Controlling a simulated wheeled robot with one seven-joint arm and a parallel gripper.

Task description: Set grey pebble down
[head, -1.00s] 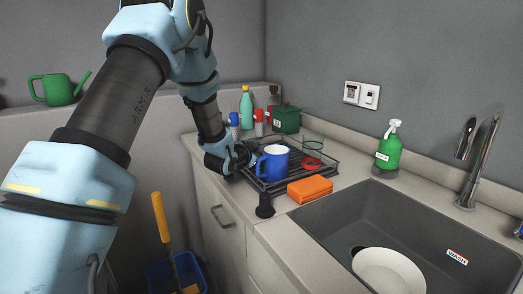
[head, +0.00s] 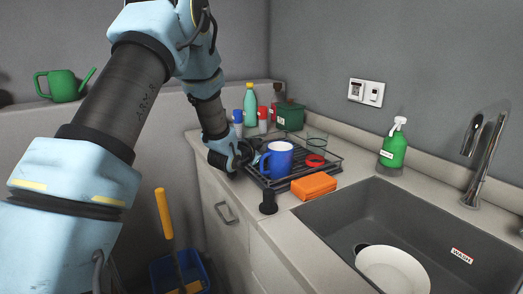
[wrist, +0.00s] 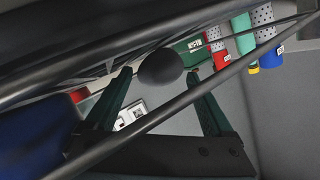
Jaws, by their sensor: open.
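The grey pebble (wrist: 161,68) shows in the wrist view as a dark, smooth, rounded lump between the tips of my gripper (wrist: 158,76). The two green fingers stand apart, and small gaps seem to show on both sides of the pebble. What the pebble rests on cannot be made out. Thin dark bars of the dish rack (wrist: 135,131) cross in front of the fingers. In the head view my gripper (head: 245,155) is low at the rack's left end, beside the blue mug (head: 279,160). The pebble cannot be made out there.
An orange sponge (head: 313,186) and a black cylinder (head: 268,203) are near the rack. Bottles, including a teal one (head: 250,105), and a green box (head: 290,117) stand behind. The sink (head: 420,215) with a white plate (head: 392,271) lies right.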

